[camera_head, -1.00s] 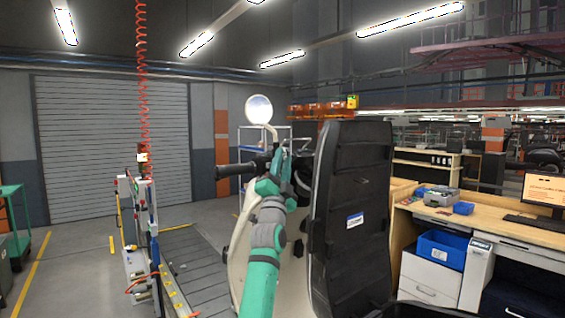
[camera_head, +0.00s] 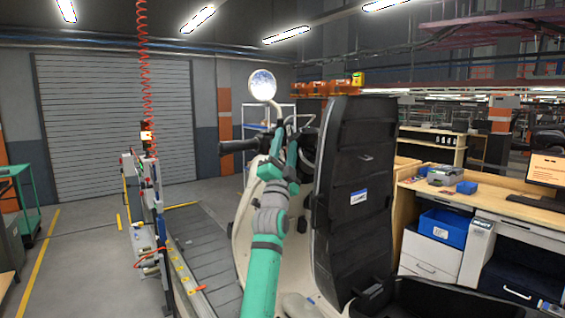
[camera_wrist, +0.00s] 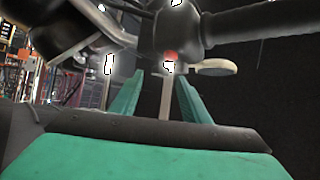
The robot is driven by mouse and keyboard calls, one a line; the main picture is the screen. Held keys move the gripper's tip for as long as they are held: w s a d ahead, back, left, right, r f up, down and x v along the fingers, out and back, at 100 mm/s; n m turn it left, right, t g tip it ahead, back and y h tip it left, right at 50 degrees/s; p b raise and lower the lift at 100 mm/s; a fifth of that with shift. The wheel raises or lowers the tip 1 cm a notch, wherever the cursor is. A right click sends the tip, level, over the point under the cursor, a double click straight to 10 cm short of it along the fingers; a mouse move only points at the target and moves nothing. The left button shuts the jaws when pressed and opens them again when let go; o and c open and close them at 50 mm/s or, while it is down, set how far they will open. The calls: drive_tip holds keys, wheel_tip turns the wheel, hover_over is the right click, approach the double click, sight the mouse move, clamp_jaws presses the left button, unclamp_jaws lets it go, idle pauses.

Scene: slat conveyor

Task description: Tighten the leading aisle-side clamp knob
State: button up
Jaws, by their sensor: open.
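A white scooter (camera_head: 248,206) with a large black panel (camera_head: 357,165) stands on the slat conveyor (camera_head: 206,243). My gripper (camera_head: 291,138) is raised beside its handlebar, near the black grip (camera_head: 238,146). In the wrist view my open gripper (camera_wrist: 157,78) shows two teal fingers below dark handlebar parts. A pale bar (camera_wrist: 165,95) shows between the fingers; I cannot tell whether they touch it. A beige rounded lever or disc (camera_wrist: 213,67) lies just right of the fingertips. Small yellow parts (camera_head: 180,268) line the conveyor's left edge. I cannot single out the leading clamp knob.
A fixture post (camera_head: 146,215) with hoses stands left of the conveyor, below a coiled red hose (camera_head: 145,75). A workbench (camera_head: 480,205) with a blue bin (camera_head: 443,228) and a monitor fills the right. The floor left of the conveyor is mostly clear.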

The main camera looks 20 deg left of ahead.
drive_tip(key=v, duration=0.8)
drive_tip(key=shift+f, duration=0.15)
